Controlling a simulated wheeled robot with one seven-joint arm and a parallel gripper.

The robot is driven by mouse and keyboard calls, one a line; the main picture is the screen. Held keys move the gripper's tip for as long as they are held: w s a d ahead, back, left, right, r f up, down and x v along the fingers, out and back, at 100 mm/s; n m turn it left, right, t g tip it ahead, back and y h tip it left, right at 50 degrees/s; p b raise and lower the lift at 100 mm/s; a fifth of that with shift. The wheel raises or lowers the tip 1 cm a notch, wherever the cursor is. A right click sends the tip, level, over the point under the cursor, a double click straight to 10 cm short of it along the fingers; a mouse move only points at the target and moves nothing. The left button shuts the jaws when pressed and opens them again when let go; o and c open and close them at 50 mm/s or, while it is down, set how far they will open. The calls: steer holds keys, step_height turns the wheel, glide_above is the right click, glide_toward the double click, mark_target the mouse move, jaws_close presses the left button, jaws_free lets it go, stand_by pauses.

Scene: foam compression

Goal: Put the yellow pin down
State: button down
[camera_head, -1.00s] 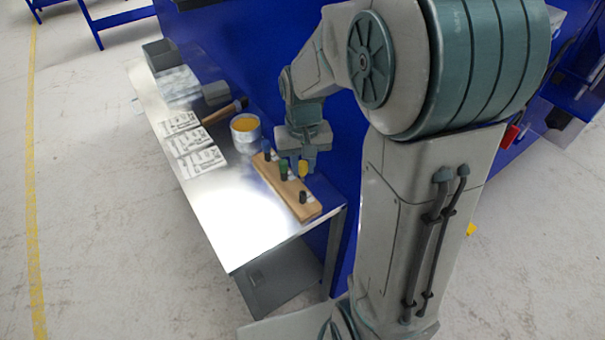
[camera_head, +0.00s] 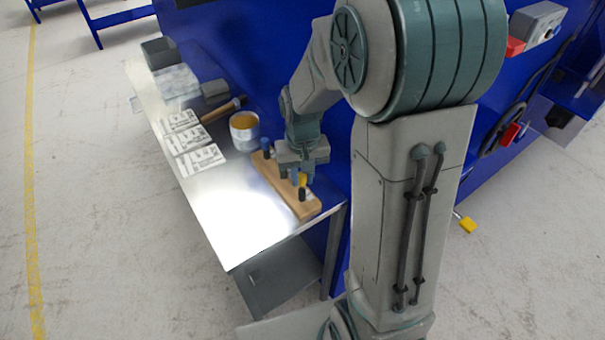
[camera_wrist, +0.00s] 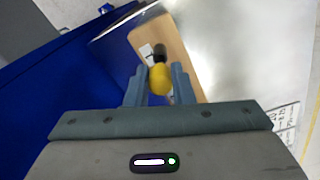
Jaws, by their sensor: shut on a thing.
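The yellow pin (camera_wrist: 160,79) is between the two fingers of my gripper (camera_wrist: 160,84) in the wrist view. My gripper (camera_head: 303,179) is shut on it and is over the right part of the wooden block (camera_head: 268,176). The yellow pin's top also shows in the head view (camera_head: 302,180), between the fingertips. A black pin (camera_head: 302,194) stands at the near right end of the block. Whether the yellow pin's lower end touches the block cannot be told.
The block lies on a metal table (camera_head: 215,215) near its right edge. A tin with yellow content (camera_head: 244,130), a hammer (camera_head: 222,110) and printed sheets (camera_head: 190,140) lie farther back. A blue wall stands close behind the arm. The table's front part is clear.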

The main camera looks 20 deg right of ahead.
mark_target(302, 175)
steer(key=c, duration=1.3)
jaws_free()
steer(key=shift+o, duration=0.2)
steer(key=shift+r, duration=0.1)
steer(key=shift+r+p, duration=0.65)
step_height(302, 175, up, 11)
steer(key=s+n+t, duration=0.1)
steer(key=s+t, duration=0.2)
steer(key=s, duration=1.1)
steer(key=shift+s+r+b, duration=0.15)
steer(key=shift+b, duration=0.15)
